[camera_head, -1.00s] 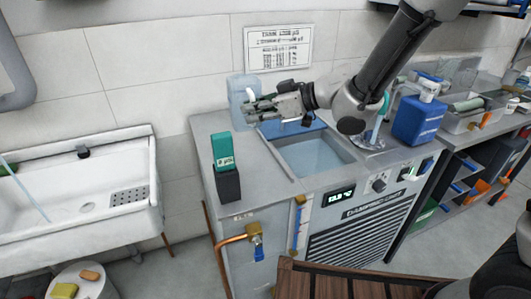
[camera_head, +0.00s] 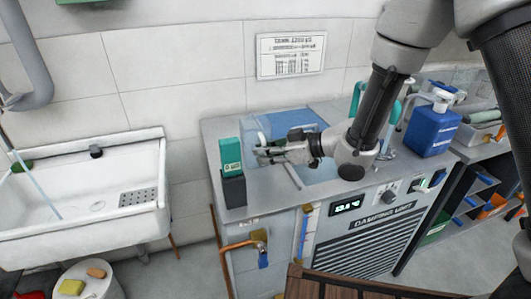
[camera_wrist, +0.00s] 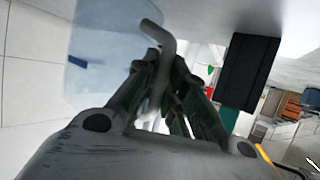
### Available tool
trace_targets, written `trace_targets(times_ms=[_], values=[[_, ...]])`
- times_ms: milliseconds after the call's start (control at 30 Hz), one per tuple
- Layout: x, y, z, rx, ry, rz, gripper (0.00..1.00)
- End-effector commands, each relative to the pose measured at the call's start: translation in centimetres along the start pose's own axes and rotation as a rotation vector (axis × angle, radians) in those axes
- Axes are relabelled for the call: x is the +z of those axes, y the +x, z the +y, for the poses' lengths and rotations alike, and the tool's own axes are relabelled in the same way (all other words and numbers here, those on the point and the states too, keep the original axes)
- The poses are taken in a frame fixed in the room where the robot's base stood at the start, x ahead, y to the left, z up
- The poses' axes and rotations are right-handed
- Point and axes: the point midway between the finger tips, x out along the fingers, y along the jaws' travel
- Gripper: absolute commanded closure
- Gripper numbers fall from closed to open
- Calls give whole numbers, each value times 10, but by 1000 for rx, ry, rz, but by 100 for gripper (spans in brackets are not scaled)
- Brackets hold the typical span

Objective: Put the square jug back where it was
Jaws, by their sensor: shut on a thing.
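The jug (camera_head: 252,132) is pale, translucent blue. In the head view it is at the left part of the steel counter (camera_head: 275,197), behind the teal box and partly hidden by my gripper (camera_head: 268,152). In the wrist view the jug (camera_wrist: 112,50) fills the upper left, and a grey bent piece (camera_wrist: 158,45), seemingly its handle, passes between the fingers of my gripper (camera_wrist: 160,72). My gripper is shut on it. The jug's base is hidden, so I cannot tell whether it touches the counter.
A teal box (camera_head: 231,157) stands in a black holder (camera_head: 233,190) close to my gripper's left. The open bath (camera_head: 318,172) is to the right, with a blue panel (camera_head: 292,122) behind. A blue pump bottle (camera_head: 432,130) stands further right. A white sink (camera_head: 85,185) is at left.

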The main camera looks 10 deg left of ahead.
Motion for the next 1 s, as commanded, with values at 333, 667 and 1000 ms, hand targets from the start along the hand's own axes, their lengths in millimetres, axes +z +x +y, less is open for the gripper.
trace_targets(times_ms=[333, 667, 1000], values=[[2, 1, 0, 0, -1, 0, 79], [2, 1, 0, 0, 0, 1, 66], [-1, -41, 2, 4, 1, 1, 66]])
